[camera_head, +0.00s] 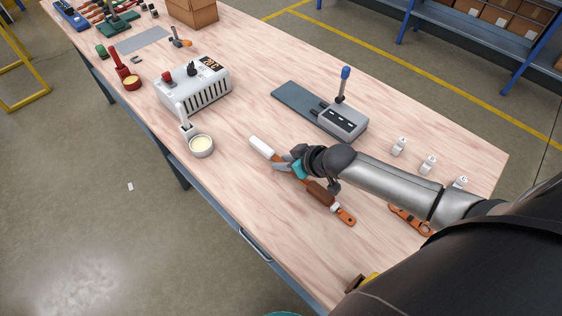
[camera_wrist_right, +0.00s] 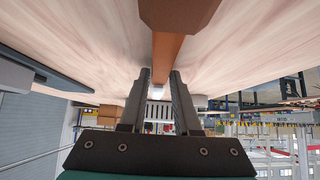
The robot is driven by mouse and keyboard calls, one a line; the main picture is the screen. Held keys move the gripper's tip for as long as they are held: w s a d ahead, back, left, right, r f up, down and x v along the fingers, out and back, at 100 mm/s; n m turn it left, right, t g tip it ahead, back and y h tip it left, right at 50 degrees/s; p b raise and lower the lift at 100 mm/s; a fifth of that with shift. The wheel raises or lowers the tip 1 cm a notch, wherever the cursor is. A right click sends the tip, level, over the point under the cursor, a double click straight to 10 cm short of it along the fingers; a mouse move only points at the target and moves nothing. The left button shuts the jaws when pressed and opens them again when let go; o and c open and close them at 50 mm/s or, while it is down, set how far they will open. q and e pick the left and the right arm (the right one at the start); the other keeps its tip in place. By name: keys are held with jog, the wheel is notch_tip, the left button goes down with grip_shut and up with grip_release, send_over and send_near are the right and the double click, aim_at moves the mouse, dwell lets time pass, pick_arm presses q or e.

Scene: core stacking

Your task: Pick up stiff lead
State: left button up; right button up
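The stiff lead (camera_head: 320,191) is a long straight piece with a white end, an orange rod, a brown grip and an orange tip. It lies low over the front edge side of the bench in the head view. My right gripper (camera_head: 284,164) is at its rod, between the white end and the brown grip. In the right wrist view the orange rod (camera_wrist_right: 166,56) runs between the tips of my right gripper (camera_wrist_right: 161,78), with the fingers close on both sides, about one rod width apart. Part of the rod is hidden by the gripper in the head view. My left gripper is not seen.
A grey device with a blue-topped lever (camera_head: 343,117) stands behind my right arm. A white station (camera_head: 205,84) and a round cup (camera_head: 201,147) stand to the left. Small white blocks (camera_head: 399,146) and an orange tool (camera_head: 408,220) lie to the right. Bare bench surrounds the lead's white end.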

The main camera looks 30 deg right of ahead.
grip_shut()
jog(key=shift+r, duration=0.15)
dwell(0.4)
